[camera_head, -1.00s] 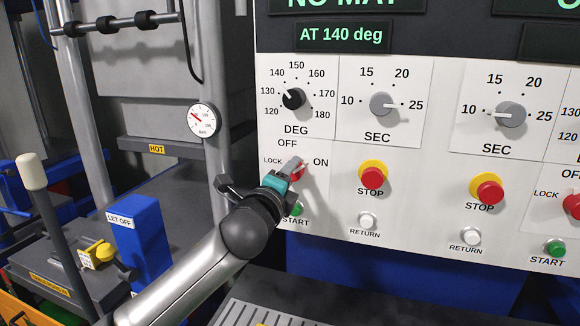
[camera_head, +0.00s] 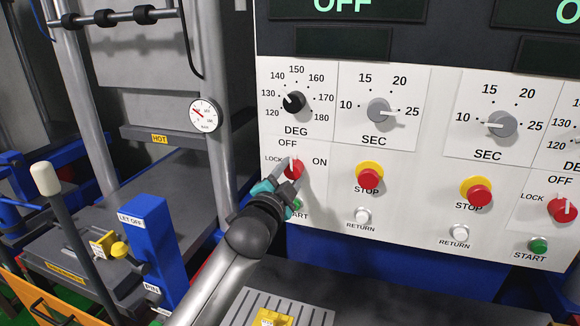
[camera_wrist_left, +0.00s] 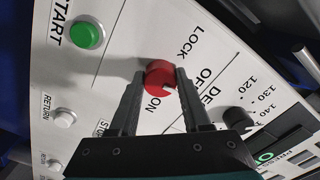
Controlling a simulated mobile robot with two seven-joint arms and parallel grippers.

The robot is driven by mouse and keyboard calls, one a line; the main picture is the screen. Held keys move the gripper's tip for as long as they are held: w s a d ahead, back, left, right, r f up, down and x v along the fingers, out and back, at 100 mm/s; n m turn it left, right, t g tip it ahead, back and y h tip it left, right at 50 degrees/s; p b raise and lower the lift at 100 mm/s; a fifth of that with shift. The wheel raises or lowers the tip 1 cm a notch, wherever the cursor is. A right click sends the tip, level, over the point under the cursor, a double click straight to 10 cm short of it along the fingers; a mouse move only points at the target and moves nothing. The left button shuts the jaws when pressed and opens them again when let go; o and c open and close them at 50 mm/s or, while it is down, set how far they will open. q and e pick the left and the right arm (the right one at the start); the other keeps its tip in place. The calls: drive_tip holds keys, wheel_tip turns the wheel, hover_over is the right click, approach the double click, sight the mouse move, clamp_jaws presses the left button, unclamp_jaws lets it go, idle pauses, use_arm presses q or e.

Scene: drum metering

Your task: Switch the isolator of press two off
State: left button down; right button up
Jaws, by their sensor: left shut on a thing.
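The red isolator knob (camera_head: 294,169) is on the white panel at the left, among the marks LOCK, OFF and ON. My left gripper (camera_head: 287,174) has its fingers on either side of this knob and is shut on it. In the left wrist view the red knob (camera_wrist_left: 160,78) sits between the two finger ends, with a small white mark on its face. Its exact pointing is hard to read behind the fingers. The display (camera_head: 342,8) above this panel reads OFF. No press number shows on the panel. My right gripper is not in view.
The green START button (camera_head: 297,204) is close below my gripper, partly hidden. Red STOP buttons (camera_head: 369,180) and white RETURN buttons (camera_head: 362,215) are to the right. Another red isolator (camera_head: 563,209) is at the right edge. A blue LET OFF post (camera_head: 150,240) stands left of my arm.

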use_arm(q)
drive_tip(key=shift+n+p, duration=0.8)
drive_tip(key=shift+n, duration=0.7)
drive_tip(key=shift+c, duration=1.8)
unclamp_jaws()
drive_tip(key=shift+s, duration=0.1)
drive_tip(key=v, duration=1.5)
drive_tip(key=shift+p, duration=0.35)
